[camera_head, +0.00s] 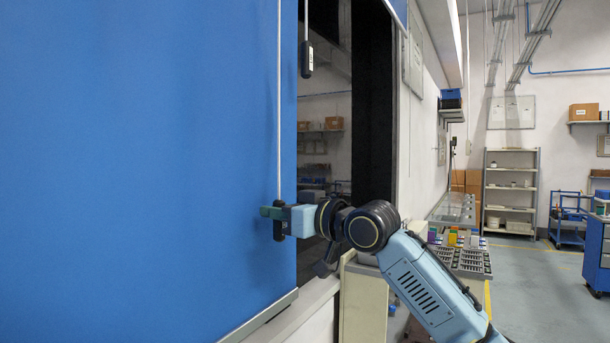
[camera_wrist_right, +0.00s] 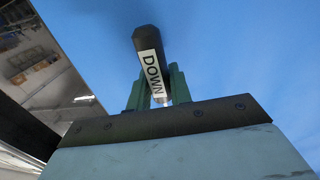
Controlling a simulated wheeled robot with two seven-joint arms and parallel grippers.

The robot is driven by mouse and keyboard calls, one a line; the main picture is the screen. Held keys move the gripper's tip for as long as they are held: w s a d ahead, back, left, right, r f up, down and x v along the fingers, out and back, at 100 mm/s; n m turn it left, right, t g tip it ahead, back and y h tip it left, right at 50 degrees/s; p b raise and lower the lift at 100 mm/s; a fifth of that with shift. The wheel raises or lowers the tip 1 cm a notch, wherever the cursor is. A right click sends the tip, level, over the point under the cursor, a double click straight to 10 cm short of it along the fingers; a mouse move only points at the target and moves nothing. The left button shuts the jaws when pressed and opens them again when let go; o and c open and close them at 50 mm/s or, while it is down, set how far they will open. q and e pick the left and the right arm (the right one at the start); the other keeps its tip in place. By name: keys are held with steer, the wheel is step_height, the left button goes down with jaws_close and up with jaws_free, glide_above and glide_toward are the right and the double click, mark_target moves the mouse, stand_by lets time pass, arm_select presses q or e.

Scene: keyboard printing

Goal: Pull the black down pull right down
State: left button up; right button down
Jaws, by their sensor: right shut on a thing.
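The black down pull (camera_head: 279,228) hangs on a thin white cord in front of the blue blind (camera_head: 140,170). In the right wrist view the down pull (camera_wrist_right: 149,62) shows a white label reading "DOWN". My right gripper (camera_head: 272,213) reaches in from the right and is shut on the down pull; its green fingers (camera_wrist_right: 157,90) stand on either side of it. A second black pull (camera_head: 306,59) hangs higher, to the right, on its own cord. My left gripper is not in view.
The blind's bottom bar (camera_head: 262,316) runs along the lower edge near a white sill. A dark window frame (camera_head: 374,100) stands right of the blind. Beyond it are a table with trays (camera_head: 462,262), grey shelves (camera_head: 511,190) and open floor.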

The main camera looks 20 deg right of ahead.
mark_target(259, 237)
step_height(259, 237, down, 6)
steer(key=shift+f+b, duration=0.1)
steer(key=shift+b, duration=0.5)
steer(key=c, duration=1.5)
jaws_free()
steer(key=shift+f, duration=0.1)
steer(key=shift+o, duration=1.1)
steer(key=shift+r, duration=0.2)
steer(key=b+v, duration=0.2)
steer(key=v, duration=1.1)
steer(key=shift+s, duration=0.2)
